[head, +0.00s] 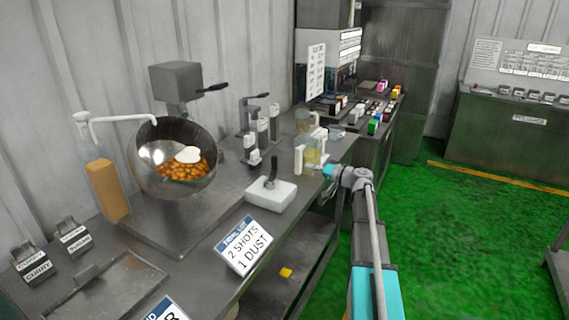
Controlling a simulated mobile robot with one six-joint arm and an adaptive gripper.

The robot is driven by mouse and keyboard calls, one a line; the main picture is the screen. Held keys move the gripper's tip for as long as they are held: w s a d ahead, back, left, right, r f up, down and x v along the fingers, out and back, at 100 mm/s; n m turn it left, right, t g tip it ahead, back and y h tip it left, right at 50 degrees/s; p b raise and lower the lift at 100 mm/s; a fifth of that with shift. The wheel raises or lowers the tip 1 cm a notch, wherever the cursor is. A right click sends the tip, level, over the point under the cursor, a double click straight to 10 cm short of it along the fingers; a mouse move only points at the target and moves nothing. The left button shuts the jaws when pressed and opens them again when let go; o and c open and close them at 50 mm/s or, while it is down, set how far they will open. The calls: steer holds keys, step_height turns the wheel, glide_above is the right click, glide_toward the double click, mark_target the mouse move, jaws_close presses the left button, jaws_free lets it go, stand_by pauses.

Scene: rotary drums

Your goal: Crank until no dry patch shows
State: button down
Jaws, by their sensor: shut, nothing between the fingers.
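The round metal drum (150,182) stands tilted on the bench at left, its mouth facing me. Orange pieces (183,172) lie low in it, with a white patch (188,154) on top of them. A white bent crank-like bar (120,118) runs at the drum's upper left, ending in a knob (81,117). My gripper (314,171) is at the bench's right edge, beside the clear jug of yellow liquid (317,147), well away from the drum. Its fingers are small and partly hidden; it looks shut and empty. I cannot tell whether it touches the jug.
A card (243,245) reads "2 SHOTS 1 DUST". A white block with a dark handle (271,194) and a dispenser stand (262,128) sit on the bench. A grey box with a dark lever (176,82) is behind the drum. Green floor (450,240) is clear at right.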

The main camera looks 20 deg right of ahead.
mark_target(273, 170)
steer(key=shift+s+d+m+t+h, duration=0.15)
steer(key=shift+s+m+t+h, duration=0.35)
steer(key=shift+m, duration=1.05)
steer(key=shift+s+d+m+t+h, duration=0.1)
steer(key=shift+s+m+t+h, duration=0.15)
steer(key=shift+s+m+h, duration=0.9)
steer(key=shift+w+d+m+t+h, duration=0.15)
steer(key=shift+m+t, duration=0.2)
steer(key=shift+m, duration=1.65)
steer(key=shift+w, duration=0.1)
steer(key=w+a, duration=0.8)
steer(key=w, duration=0.2)
steer(key=shift+a, duration=0.15)
steer(key=shift+f, duration=0.1)
